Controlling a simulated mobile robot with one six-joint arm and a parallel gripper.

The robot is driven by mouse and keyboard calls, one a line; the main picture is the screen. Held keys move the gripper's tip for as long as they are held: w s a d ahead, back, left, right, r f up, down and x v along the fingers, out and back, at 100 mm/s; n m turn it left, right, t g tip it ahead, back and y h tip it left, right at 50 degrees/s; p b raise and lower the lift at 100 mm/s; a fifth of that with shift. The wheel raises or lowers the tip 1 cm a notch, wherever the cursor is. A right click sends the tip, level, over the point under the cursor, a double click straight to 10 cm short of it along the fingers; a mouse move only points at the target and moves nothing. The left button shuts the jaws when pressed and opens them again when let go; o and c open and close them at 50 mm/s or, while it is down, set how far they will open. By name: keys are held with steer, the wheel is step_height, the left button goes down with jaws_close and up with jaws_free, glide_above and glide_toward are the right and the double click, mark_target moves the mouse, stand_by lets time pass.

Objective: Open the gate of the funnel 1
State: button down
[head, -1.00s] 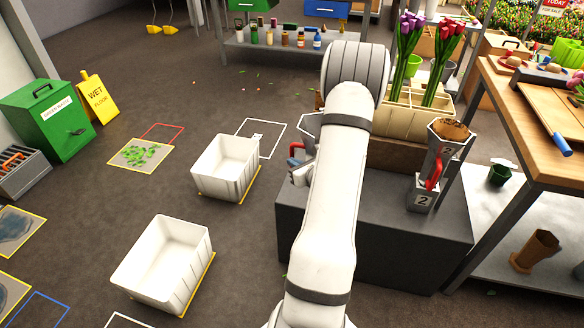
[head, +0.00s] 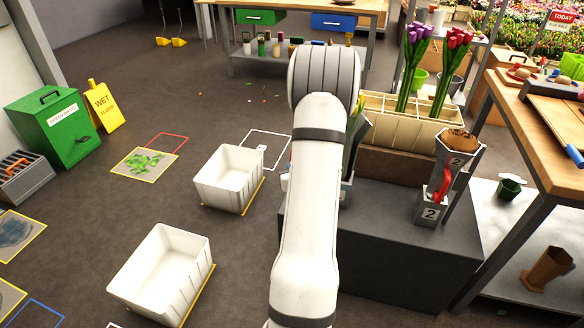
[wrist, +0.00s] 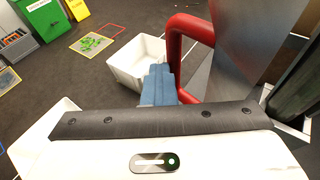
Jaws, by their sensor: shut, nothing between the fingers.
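Funnel 1 is mostly hidden behind my arm in the head view; a grey strip of it (head: 360,128) shows right of the arm. In the wrist view its metal wall (wrist: 245,40) rises at right, with a bent red handle (wrist: 178,55) in front. My gripper (wrist: 158,82) has its blue fingertips closed together, empty, just left of the handle's lower part. I cannot tell whether they touch the handle. The gate itself is not clearly visible. My gripper's tips are hidden in the head view.
Funnel 2 (head: 455,160), with its own red handle, stands right on the dark bench (head: 400,235). A planter crate (head: 405,127) with tulips is behind. White tubs (head: 229,198) (head: 140,290) stand left on the floor. A wooden table (head: 545,130) borders the right.

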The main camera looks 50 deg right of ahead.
steer(key=shift+s+d, duration=0.15)
steer(key=shift+d, duration=0.1)
steer(key=s+a+r+p, duration=0.2)
steer(key=s+a+p, duration=0.2)
steer(key=s+a, duration=0.2)
steer(key=shift+s+a+r, duration=0.15)
steer(key=shift+s, duration=0.2)
steer(key=p, duration=0.2)
steer(key=shift+s+a+p, duration=0.1)
steer(key=shift+p, duration=0.3)
steer(key=shift+s+a+r+p, duration=0.1)
steer(key=shift+p, duration=0.45)
